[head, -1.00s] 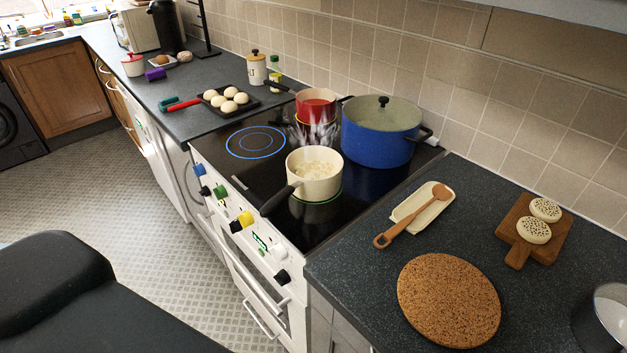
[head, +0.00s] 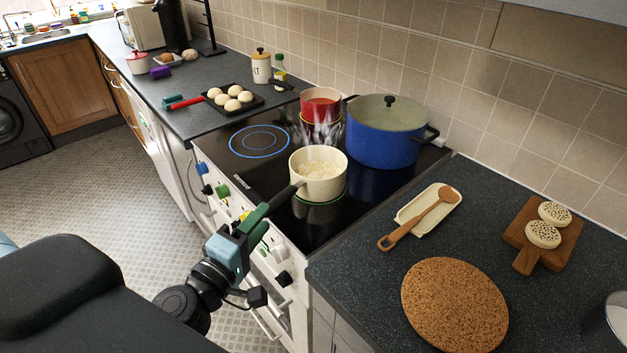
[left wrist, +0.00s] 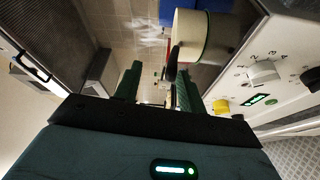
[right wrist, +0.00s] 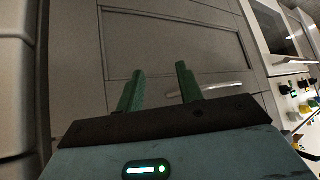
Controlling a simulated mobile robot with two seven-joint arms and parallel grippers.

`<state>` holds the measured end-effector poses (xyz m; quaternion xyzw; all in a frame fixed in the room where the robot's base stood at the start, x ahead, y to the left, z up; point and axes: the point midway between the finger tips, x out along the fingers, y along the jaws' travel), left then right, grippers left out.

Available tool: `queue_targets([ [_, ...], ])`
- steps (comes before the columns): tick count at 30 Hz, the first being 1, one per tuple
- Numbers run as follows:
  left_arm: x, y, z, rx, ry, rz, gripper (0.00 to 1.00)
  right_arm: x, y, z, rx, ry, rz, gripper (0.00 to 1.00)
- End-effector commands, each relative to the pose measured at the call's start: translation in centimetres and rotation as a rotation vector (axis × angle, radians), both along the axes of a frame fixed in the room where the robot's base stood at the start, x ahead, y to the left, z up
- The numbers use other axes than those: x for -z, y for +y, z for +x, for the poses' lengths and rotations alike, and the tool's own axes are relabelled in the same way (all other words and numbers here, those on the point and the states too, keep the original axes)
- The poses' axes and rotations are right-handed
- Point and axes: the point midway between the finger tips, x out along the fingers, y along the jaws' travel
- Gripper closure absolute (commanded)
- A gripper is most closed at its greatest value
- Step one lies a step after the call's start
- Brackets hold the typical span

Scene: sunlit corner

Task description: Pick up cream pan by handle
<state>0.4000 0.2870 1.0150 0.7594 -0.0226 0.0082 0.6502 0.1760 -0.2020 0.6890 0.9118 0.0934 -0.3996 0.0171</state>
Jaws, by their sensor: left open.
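The cream pan (head: 318,180) stands on a front hob ring ringed in green, with pale contents inside. Its dark handle (head: 297,187) points toward the stove's front, and the near part is hidden behind my gripper. My left gripper (head: 262,212) is open at the handle end, in front of the stove. In the left wrist view the pan (left wrist: 203,38) is beyond the fingers, and its handle (left wrist: 173,64) lies near the right finger; I cannot tell whether they touch. My right gripper (right wrist: 161,75) is open and empty, facing a cabinet door; it is outside the head view.
Control knobs (head: 283,278) line the stove front. A cork mat (head: 455,305) and a spoon rest (head: 442,215) lie on the right counter.

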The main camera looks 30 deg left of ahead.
Motion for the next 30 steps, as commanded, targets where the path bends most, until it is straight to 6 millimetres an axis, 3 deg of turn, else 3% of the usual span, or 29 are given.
queue_targets([
  [9,0.5,1.1,0.4,-0.044,0.152,-0.097,0.60,0.2,-0.1,-0.1,-0.004,0.002,-0.002,0.64],
  [18,0.7,1.2,0.5,-0.051,0.173,-0.108,0.60,0.1,0.0,0.0,-0.001,0.002,0.000,0.64],
  [30,1.0,1.3,3.0,-0.051,0.171,-0.108,0.60,0.0,0.3,0.1,0.008,0.000,0.008,0.64],
])
